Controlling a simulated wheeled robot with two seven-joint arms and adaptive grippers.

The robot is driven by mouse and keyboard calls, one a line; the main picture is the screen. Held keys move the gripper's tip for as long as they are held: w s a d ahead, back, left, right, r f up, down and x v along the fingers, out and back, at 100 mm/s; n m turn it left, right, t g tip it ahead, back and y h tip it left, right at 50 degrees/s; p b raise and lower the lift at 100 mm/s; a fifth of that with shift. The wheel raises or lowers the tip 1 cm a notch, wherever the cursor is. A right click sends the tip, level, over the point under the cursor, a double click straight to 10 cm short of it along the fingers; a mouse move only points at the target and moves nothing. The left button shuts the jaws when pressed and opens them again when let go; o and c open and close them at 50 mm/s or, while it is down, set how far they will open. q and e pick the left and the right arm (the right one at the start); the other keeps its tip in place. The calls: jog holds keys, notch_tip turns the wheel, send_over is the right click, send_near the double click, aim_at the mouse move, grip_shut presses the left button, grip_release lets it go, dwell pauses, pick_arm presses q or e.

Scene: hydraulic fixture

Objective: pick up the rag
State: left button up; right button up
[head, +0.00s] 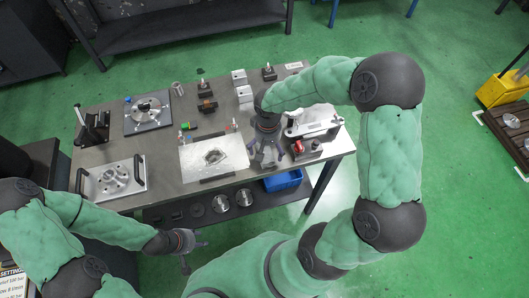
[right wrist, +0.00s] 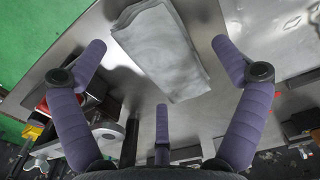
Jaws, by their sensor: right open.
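The rag (right wrist: 160,52) is a folded grey-white cloth lying flat on the metal table top near its edge, seen in the right wrist view. My right gripper (right wrist: 160,68) is open above it, with one finger to each side of the rag in the picture and a third below it. No finger is closed on it. In the head view my right gripper (head: 267,155) points down over the front right part of the table, and the rag cannot be made out there. My left gripper (head: 187,246) is open and empty, in front of the table.
A white plate (head: 230,149) with a small part on it lies left of my right gripper. A red and black clamp (head: 306,149) and a white fixture (head: 315,119) stand close on its right. A blue bin (head: 283,181) sits on the lower shelf.

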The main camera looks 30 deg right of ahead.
aim_at(268, 149)
jog(key=c, duration=1.2)
jog(key=shift+c, duration=0.2)
jog(key=shift+r, duration=0.15)
jog(key=shift+r, duration=0.25)
notch_tip(268, 149, up, 3)
jog(key=shift+s+r+p, duration=0.1)
jog(key=shift+s+p, duration=0.05)
jog(key=shift+p, duration=0.45)
jog(key=s+r+p, duration=0.1)
jog(key=s+r, duration=0.3)
jog(key=r, duration=0.1)
jog(key=shift+s+d+p, duration=0.1)
jog(key=shift+p, duration=0.25)
jog(key=s+r+p, duration=0.1)
jog(key=s+r, duration=0.3)
jog(key=s, duration=0.5)
jog(key=shift+s+p, duration=0.25)
jog(key=shift+p, duration=0.05)
